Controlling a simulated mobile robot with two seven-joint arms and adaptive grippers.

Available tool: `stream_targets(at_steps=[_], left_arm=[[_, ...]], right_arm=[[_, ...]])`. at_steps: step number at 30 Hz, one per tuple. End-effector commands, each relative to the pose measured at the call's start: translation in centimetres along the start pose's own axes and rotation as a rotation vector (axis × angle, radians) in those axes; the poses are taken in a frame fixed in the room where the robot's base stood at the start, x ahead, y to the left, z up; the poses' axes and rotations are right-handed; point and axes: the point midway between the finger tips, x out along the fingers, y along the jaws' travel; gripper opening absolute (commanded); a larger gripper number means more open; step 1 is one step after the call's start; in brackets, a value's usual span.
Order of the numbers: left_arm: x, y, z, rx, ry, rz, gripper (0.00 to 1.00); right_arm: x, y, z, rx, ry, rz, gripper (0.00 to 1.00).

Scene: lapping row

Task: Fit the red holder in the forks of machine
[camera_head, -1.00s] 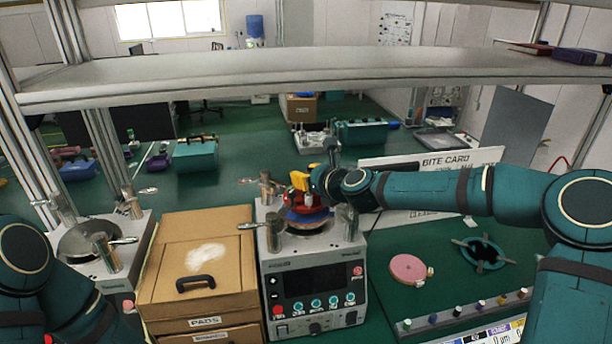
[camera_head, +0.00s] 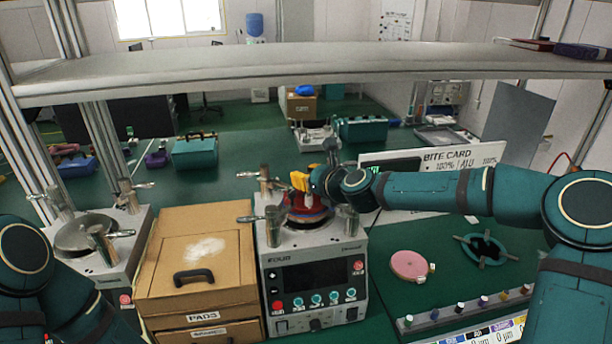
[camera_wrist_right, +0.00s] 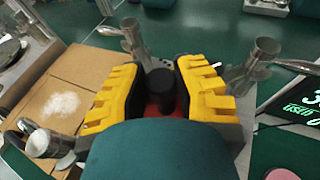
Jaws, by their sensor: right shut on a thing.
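The red holder (camera_head: 304,216) sits low over the plate of the grey machine (camera_head: 318,250) in the middle, between its upright metal posts. My right gripper (camera_head: 302,184), with yellow fingers, is above the machine and shut on the holder. In the right wrist view the yellow fingers (camera_wrist_right: 158,95) stand on both sides of the holder's black knob (camera_wrist_right: 161,90), and some red shows below. Whether the holder touches the forks is hidden by the gripper and posts. My left arm shows at the left edge; its gripper is out of view.
A cardboard drawer box (camera_head: 196,270) stands left of the machine, with a second machine (camera_head: 86,236) beyond it. A pink disc (camera_head: 409,265) and a teal ring (camera_head: 483,249) lie at the right. A shelf (camera_head: 300,70) spans above.

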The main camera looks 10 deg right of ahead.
Motion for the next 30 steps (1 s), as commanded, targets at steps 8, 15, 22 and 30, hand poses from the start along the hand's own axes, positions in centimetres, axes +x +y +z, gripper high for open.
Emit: stream_targets(at_steps=[8, 15, 22, 30], left_arm=[[0.2, -0.1, 0.0, 0.000, 0.000, 0.000, 0.52], [0.2, -0.1, 0.0, 0.000, 0.000, 0.000, 0.52], [0.2, -0.1, 0.0, 0.000, 0.000, 0.000, 0.52], [0.2, -0.1, 0.0, 0.000, 0.000, 0.000, 0.52]], right_arm=[[0.1, 0.0, -0.1, 0.000, -0.002, 0.000, 0.56], [0.0, 0.0, -0.2, 0.001, 0.001, 0.000, 0.56], [-2.0, -0.1, -0.2, 0.001, 0.001, -0.002, 0.56], [-6.0, -0.2, -0.2, 0.001, 0.001, -0.004, 0.56]])
